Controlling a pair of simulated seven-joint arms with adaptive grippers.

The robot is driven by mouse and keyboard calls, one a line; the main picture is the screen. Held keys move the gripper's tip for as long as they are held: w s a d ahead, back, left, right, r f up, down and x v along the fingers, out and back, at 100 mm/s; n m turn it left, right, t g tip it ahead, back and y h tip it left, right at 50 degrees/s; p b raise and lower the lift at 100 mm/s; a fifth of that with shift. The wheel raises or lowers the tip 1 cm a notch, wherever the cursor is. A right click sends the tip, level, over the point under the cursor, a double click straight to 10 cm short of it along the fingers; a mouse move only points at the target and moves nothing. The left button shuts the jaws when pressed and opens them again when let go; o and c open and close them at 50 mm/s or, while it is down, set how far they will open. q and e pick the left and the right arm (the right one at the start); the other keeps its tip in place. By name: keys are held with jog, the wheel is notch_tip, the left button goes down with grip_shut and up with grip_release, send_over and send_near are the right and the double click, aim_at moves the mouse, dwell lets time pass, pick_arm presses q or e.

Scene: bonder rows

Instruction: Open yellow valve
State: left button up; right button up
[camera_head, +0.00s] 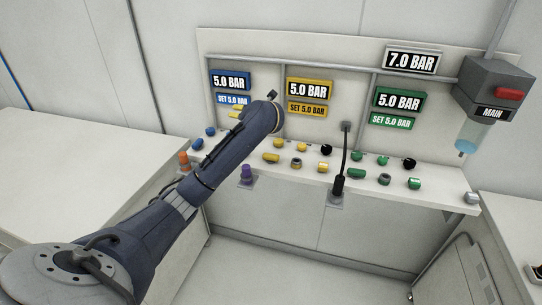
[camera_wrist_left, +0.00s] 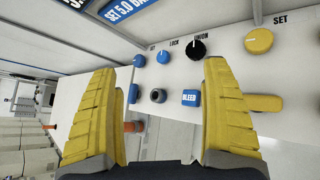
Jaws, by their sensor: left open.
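The yellow station has a yellow lever-like handle (camera_head: 271,158), probably the valve, lying low on the sloped panel below the yellow 5.0 BAR sign (camera_head: 309,92). In the left wrist view the yellow handle (camera_wrist_left: 266,103) shows just right of the right finger, partly hidden behind it. A round yellow SET knob (camera_wrist_left: 259,40) sits above it. My left gripper (camera_head: 236,112) is mostly hidden by its own arm in the head view. In the left wrist view its yellow-padded fingers are wide apart with nothing between them, facing the blue station. My right gripper is not in view.
Blue controls, including a BLEED button (camera_wrist_left: 191,97) and a black UNION knob (camera_wrist_left: 196,49), lie beyond the finger gap. Green controls (camera_head: 357,173) stand to the right. An orange fitting (camera_head: 184,160) stands at left.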

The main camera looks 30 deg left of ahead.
pick_arm(q)
jog(key=d+g+h, duration=0.1)
jog(key=d+h, duration=0.2)
jog(key=g+h, duration=0.2)
jog(key=h, duration=0.3)
send_near(271, 155)
jog(key=shift+n+g, duration=0.3)
jog(key=x, duration=1)
jog(key=shift+w+a, duration=0.1)
jog(key=shift+w, duration=0.25)
jog(key=c, duration=1.2)
